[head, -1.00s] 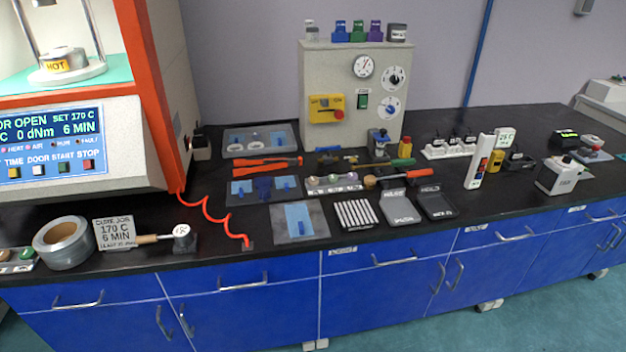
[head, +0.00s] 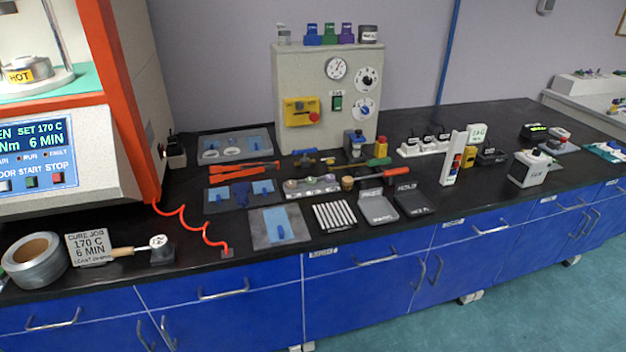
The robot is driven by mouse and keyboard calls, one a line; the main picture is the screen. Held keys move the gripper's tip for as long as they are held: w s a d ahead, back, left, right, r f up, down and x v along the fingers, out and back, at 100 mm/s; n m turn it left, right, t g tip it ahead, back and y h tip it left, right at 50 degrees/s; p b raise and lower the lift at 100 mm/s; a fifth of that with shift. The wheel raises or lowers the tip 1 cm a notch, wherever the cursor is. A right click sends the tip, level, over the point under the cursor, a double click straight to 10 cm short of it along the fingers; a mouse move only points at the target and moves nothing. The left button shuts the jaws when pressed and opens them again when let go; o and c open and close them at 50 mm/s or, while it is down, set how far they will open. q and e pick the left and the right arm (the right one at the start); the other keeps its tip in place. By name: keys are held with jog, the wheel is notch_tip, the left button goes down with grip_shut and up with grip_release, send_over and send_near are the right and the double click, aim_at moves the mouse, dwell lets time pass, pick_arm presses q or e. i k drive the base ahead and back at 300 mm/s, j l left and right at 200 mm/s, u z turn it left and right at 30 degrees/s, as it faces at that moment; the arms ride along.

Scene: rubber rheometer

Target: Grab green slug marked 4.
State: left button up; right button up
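A pale rack (head: 312,190) lies on the black bench in the middle of the head view. It holds several small round pieces, some greenish or purplish. They are too small for me to read any number, so I cannot tell which one is the green slug marked 4. Neither of my grippers is in view.
The orange-framed machine (head: 120,100) stands at the left, with a red coiled hose (head: 190,225) beside it. A grey gauge cabinet (head: 310,75) stands behind the rack. Several metal strips (head: 334,216), a grey tray (head: 377,208) and a black tray (head: 413,203) lie in front.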

aim_at(310, 181)
jog(key=i+j+u, duration=0.1)
jog(key=i+u, duration=0.15)
jog(key=u, duration=0.2)
jog(key=i+u, duration=0.2)
jog(key=u, duration=0.3)
